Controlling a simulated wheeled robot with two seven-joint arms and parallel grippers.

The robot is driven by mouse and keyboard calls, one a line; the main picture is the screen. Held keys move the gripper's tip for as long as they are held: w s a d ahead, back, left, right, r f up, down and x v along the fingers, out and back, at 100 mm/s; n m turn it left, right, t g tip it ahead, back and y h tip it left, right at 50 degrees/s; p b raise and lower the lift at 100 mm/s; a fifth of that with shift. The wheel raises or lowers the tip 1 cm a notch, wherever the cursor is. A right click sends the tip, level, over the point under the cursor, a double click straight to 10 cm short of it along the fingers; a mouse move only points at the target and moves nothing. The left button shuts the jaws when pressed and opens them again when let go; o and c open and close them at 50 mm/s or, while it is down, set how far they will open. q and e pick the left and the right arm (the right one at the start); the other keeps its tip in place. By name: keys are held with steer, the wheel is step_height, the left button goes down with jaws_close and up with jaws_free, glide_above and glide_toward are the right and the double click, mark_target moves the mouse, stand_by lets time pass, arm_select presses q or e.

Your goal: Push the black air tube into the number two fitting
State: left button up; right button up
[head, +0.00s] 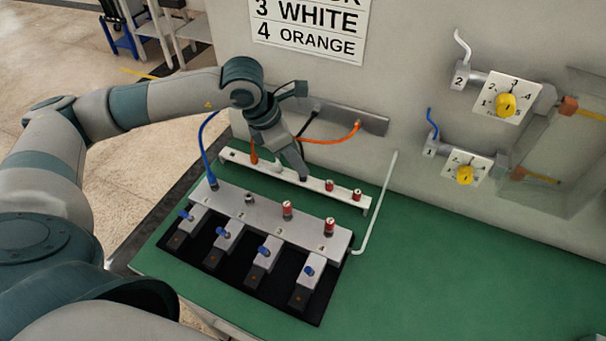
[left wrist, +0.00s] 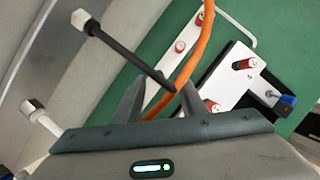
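The black air tube (head: 307,124) comes out of a wall plate and runs down to my left gripper (head: 303,176). In the left wrist view the black tube (left wrist: 125,57) slants from a pale fitting, and its end lies between the spread fingers of my left gripper (left wrist: 168,68), near the right finger. I see no clear grip on it. The number two fitting (head: 250,198) is a bare metal stub on the grey manifold (head: 268,212), left of and nearer than the gripper. My right gripper is not in view.
A blue tube (head: 203,135) runs down to fitting one. An orange tube (head: 330,141) passes by the gripper and also crosses its fingers in the wrist view (left wrist: 190,75). Red caps (head: 287,209) top fittings three and four. A white rack (head: 312,184) stands behind. Green table (head: 420,270) is clear rightward.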

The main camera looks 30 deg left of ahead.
arm_select(q)
steer(key=shift+w+d+f+p, duration=0.1)
steer(key=shift+w+f+p, duration=0.1)
steer(key=shift+f+p, duration=0.3)
steer(key=p+x, duration=0.1)
steer(key=x, duration=0.1)
steer(key=shift+w+f+p, duration=0.2)
steer(key=shift+f+p, duration=0.15)
steer(key=shift+f, duration=0.05)
steer(key=shift+w+d+f, duration=0.15)
steer(key=shift+f, duration=0.4)
jaws_close()
